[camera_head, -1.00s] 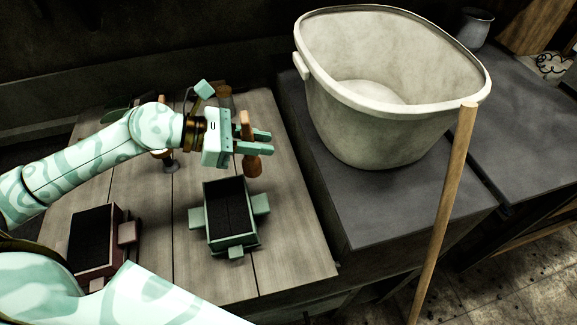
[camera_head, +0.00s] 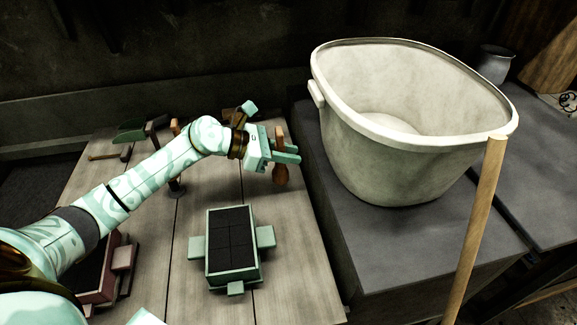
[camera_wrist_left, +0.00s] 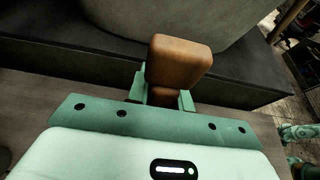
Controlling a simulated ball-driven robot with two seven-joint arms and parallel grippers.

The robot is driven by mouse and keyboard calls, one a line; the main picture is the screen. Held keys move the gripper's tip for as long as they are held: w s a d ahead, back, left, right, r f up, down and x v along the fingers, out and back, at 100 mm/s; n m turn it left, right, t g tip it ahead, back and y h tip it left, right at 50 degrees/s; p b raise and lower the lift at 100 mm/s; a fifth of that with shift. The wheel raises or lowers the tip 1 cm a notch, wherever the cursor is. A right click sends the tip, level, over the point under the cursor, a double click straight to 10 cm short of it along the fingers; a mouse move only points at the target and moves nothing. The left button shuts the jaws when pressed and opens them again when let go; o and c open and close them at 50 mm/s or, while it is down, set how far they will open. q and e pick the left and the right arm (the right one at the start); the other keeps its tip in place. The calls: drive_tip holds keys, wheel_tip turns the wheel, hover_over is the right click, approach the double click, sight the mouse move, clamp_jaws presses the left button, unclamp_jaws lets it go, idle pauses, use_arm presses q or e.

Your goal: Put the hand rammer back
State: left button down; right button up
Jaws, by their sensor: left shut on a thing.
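The hand rammer, a brown wooden tool, is in my left gripper (camera_head: 285,158). Its rounded lower end (camera_head: 281,176) hangs below the fingers in the head view. Its blocky end (camera_wrist_left: 178,62) stands up between the fingers in the left wrist view. The gripper is shut on its middle and holds it above the right side of the wooden table (camera_head: 295,250), beyond the green moulding box. Whether the rammer touches the table is hard to tell. My right gripper is not in the head view.
A green box with dark filling (camera_head: 254,286) stands on the table, with a reddish box (camera_head: 124,257) at left. Small tools, one green (camera_head: 130,131), lie behind my arm.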

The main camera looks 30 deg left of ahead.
use_arm(q)
drive_tip(key=shift+w+a+f+b, duration=0.1)
drive_tip(key=shift+w+f+b, duration=0.1)
drive_tip(key=shift+f, duration=0.7)
drive_tip(key=shift+w+f+b, duration=0.1)
drive_tip(key=shift+f+b, duration=0.05)
drive_tip(key=shift+f, duration=0.75)
drive_tip(key=shift+f, duration=0.2)
drive_tip(key=c, duration=1.3)
unclamp_jaws()
drive_tip(key=shift+o, duration=0.2)
drive_tip(key=shift+r, duration=0.2)
drive_tip(key=v, duration=1.2)
